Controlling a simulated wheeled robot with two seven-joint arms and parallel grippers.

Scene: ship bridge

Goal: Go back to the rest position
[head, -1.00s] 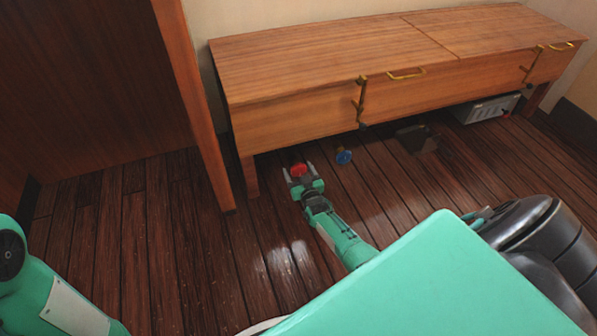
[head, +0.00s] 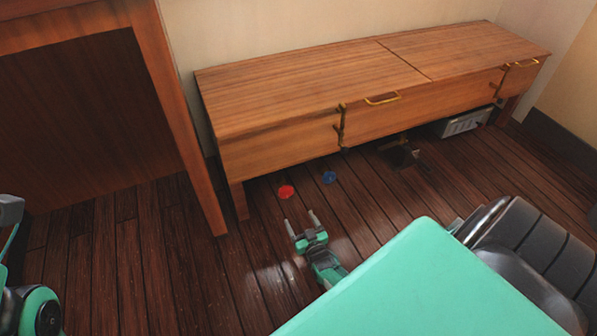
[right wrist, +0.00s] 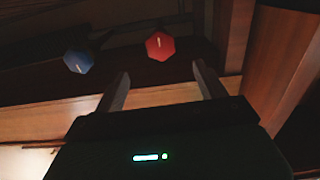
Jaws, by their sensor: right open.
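My right gripper (head: 301,224) is open and empty above the floor, in front of the bench. Its two fingers also show in the right wrist view (right wrist: 160,85), spread apart with nothing between them. A red knob-like piece (head: 286,191) lies beyond the fingertips, apart from them; it also shows in the right wrist view (right wrist: 160,46). A blue piece (head: 329,177) is to its right in the head view; the right wrist view shows it at the left (right wrist: 78,62). Parts of my left arm show at the left edge of the head view, but its gripper is out of view.
A long wooden bench (head: 300,82) with brass handles stands along the wall. A grey box (head: 462,123) and a dark object (head: 402,155) are under it. A wooden desk (head: 80,110) stands at the left, a black chair (head: 535,245) at the right. The floor between is clear.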

